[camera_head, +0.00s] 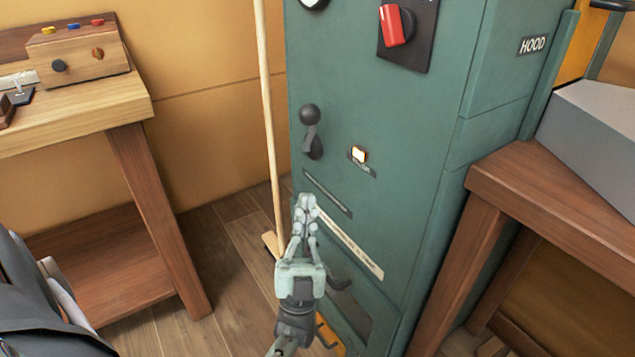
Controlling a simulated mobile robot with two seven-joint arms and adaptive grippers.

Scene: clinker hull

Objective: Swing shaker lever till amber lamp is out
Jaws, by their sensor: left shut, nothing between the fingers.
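A green cabinet (400,120) stands in the middle of the view. On its front is a dark lever with a round knob (310,116), the knob standing above its pivot. Right of the lever a small amber lamp (359,154) is lit bright, with a small label below it that I cannot read. My left gripper (306,200) is shut and empty, pointing up, below the lever and apart from it in the picture. It covers part of the cabinet's lower front. My right gripper is not in view.
A red switch (396,26) sits high on the cabinet. A pale pole (267,110) stands just left of the cabinet. A wooden bench (85,115) with a wooden box (80,54) is at left; a wooden table (560,195) with a grey box is close at right.

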